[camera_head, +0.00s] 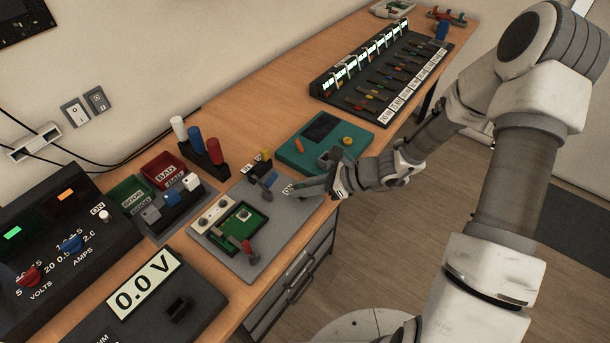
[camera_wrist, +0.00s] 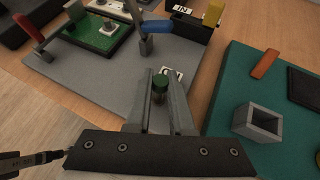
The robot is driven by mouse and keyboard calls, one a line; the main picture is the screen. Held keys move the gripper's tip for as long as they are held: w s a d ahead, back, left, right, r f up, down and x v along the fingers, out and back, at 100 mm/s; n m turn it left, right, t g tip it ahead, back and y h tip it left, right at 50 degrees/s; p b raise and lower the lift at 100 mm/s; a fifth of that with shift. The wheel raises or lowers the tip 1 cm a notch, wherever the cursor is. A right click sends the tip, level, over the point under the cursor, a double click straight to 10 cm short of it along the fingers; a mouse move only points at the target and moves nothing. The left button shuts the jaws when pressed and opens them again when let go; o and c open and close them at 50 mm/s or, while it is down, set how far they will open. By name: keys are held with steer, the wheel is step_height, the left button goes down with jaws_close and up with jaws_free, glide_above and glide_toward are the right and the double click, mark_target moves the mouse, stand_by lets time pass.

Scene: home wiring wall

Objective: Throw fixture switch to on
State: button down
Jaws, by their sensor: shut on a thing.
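The fixture is a grey plate (camera_head: 262,225) on the bench, with a green circuit board (camera_head: 243,222) in a nest. It also shows in the wrist view (camera_wrist: 95,75). My gripper (camera_head: 303,190) is over the plate's right corner. A white label (camera_wrist: 172,74) lies just beyond the switch, partly hidden by the fingers. The switch's base is hidden, and I cannot tell its lever's exact tilt.
A red-handled lever (camera_head: 250,250) and a blue-handled lever (camera_head: 269,180) stand on the fixture. A teal tray (camera_head: 318,155) lies close on the far side. Red and green bins, a meter (camera_head: 150,290) and a power supply crowd the near bench.

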steer(key=p, duration=0.1)
steer(key=g+h+p, duration=0.1)
steer(key=p, duration=0.1)
steer(key=h+p, duration=0.1)
steer(key=shift+w+a+r+m+p, duration=0.25)
steer(key=shift+a+m+p, duration=0.05)
steer(key=shift+a+p, duration=0.05)
steer(key=p, duration=0.1)
steer(key=g+h+p, duration=0.1)
steer(key=p, duration=0.1)
steer(key=shift+w+a+f, duration=0.1)
steer(key=shift+w+f, duration=0.1)
steer(key=shift+f, duration=0.25)
steer(key=c, duration=0.8)
jaws_free()
steer(key=shift+f+b, duration=0.2)
steer(key=shift+b, duration=0.5)
